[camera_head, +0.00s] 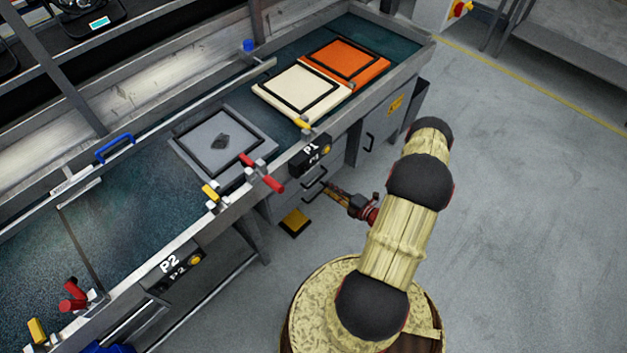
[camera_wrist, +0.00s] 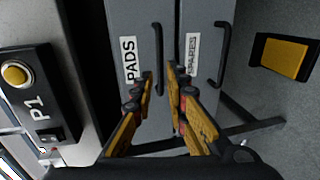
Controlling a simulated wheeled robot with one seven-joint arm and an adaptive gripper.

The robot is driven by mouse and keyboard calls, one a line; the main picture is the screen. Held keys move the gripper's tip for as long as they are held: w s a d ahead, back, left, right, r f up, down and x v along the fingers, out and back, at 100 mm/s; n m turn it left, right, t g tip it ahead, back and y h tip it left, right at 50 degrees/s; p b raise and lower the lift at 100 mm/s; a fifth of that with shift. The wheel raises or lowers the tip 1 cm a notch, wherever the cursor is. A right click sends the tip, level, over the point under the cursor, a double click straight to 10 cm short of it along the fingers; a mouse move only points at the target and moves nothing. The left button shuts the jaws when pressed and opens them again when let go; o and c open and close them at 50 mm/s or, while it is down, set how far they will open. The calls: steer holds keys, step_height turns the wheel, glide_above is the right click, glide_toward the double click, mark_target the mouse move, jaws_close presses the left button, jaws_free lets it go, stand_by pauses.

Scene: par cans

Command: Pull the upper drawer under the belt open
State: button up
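In the wrist view two grey drawer fronts sit side by side below the belt's rail, turned on their side. The upper drawer (camera_wrist: 128,25), labelled PADS, has a black bar handle (camera_wrist: 157,45). The lower drawer (camera_wrist: 195,95), labelled SPARES, has its own handle (camera_wrist: 222,50). Both fronts look shut. My gripper (camera_wrist: 163,75) is open, its yellow fingers either side of the near end of the PADS handle; I cannot tell whether they touch it. In the head view my gripper (camera_head: 330,187) is close to the drawer handles, and the upper handle (camera_head: 315,179) shows just beyond it.
The P1 button box (camera_head: 311,156) is on the rail above the drawers. A yellow pedal (camera_head: 294,221) lies on the floor below. The belt carries a grey tray (camera_head: 178,145), a cream tray (camera_head: 262,93) and an orange tray (camera_head: 380,73). The floor to the right is clear.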

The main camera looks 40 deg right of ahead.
mark_target(317, 180)
steer(key=shift+b+x, duration=1.3)
steer(key=shift+x, duration=2.65)
steer(key=shift+s+a, duration=0.1)
steer(key=shift+a, duration=0.05)
jaws_close()
